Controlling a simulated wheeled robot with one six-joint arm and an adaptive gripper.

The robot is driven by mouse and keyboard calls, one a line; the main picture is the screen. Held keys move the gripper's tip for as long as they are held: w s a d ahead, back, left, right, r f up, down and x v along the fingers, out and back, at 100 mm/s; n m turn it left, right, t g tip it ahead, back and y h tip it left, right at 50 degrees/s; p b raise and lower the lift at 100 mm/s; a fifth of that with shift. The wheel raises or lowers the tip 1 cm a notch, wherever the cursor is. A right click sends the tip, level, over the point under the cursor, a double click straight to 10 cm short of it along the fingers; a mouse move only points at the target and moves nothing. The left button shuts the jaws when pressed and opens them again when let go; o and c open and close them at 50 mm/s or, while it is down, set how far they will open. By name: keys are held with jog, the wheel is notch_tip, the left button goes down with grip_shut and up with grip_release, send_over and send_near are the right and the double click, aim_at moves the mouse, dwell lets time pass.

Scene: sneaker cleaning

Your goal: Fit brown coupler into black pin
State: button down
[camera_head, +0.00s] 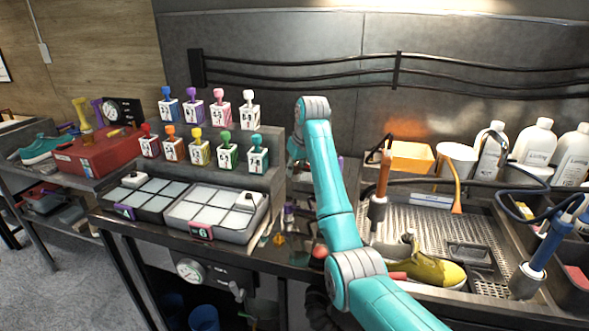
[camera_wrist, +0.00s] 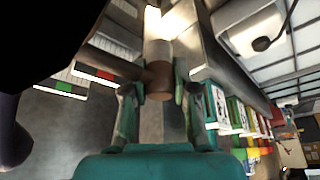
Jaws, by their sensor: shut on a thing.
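My gripper (camera_wrist: 159,93) shows in the wrist view with its two teal fingers on either side of a brown, cylinder-like piece, which looks like the brown coupler (camera_wrist: 160,75). The fingers are closed on it. A thinner brown bar runs from its side toward the upper left, and a paler cylinder shows above it. The black pin cannot be made out for sure; a large dark, blurred shape fills the upper left of the wrist view. In the head view my teal arm rises over the bench and its end is mostly hidden behind its own links, beside the stamp rack.
Stamps with coloured handles stand on a grey stepped rack (camera_head: 270,147), left of my arm. Pad trays (camera_head: 215,215) lie in front. At right are a drain tray (camera_head: 480,240) with a yellow shoe (camera_head: 437,272), a brown-handled tool (camera_head: 383,175) and white bottles (camera_head: 533,145).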

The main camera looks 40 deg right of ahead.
aim_at(296, 181)
jog(key=shift+f, duration=0.15)
jog(key=shift+f, duration=2.8)
jog(key=shift+f, duration=1.7)
jog(key=c, duration=0.8)
grip_release()
jog(key=shift+r, duration=0.1)
jog(key=v, duration=1.1)
jog(key=shift+s+r, duration=0.1)
jog(key=shift+r, duration=0.25)
